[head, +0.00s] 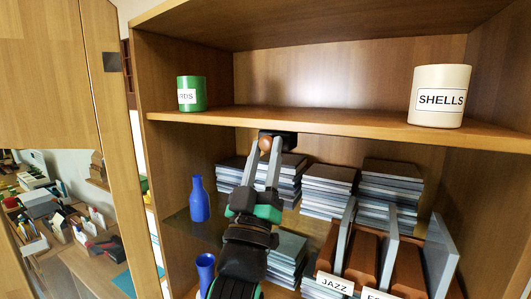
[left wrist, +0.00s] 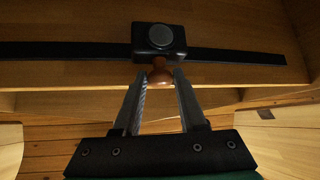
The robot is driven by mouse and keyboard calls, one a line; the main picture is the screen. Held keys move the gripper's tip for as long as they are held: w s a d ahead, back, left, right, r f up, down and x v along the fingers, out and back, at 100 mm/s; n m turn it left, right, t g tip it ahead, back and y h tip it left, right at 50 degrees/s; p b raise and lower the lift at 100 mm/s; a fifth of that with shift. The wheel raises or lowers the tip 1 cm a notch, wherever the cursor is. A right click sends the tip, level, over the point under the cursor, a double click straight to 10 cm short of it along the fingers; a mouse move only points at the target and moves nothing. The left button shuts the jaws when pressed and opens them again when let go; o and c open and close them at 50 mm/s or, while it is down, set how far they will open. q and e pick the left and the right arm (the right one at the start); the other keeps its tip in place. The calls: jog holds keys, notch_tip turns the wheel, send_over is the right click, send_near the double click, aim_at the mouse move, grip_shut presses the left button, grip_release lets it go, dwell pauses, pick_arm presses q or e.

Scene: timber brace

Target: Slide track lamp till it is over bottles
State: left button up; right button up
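The track lamp is a dark box with a round reddish-brown knob (head: 265,144) under the upper shelf; its body (left wrist: 159,38) hangs on a black track (left wrist: 235,56) in the left wrist view. My left gripper (head: 265,147) reaches up from below, its two fingers on either side of the knob (left wrist: 160,73) and appearing closed on it. A blue bottle (head: 199,200) stands on the lower shelf, left of the lamp. A second blue bottle (head: 205,270) stands lower and nearer, partly cut off by the frame. My right gripper is not in view.
Stacks of grey-edged cases (head: 328,188) fill the shelf behind and right of my arm. A divided rack (head: 372,255) labelled JAZZ stands at lower right. A green cup (head: 191,93) and a cream SHELLS jar (head: 438,96) stand on the upper shelf (head: 320,122).

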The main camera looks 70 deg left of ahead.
pick_arm(q)
grip_shut()
dwell(1.0)
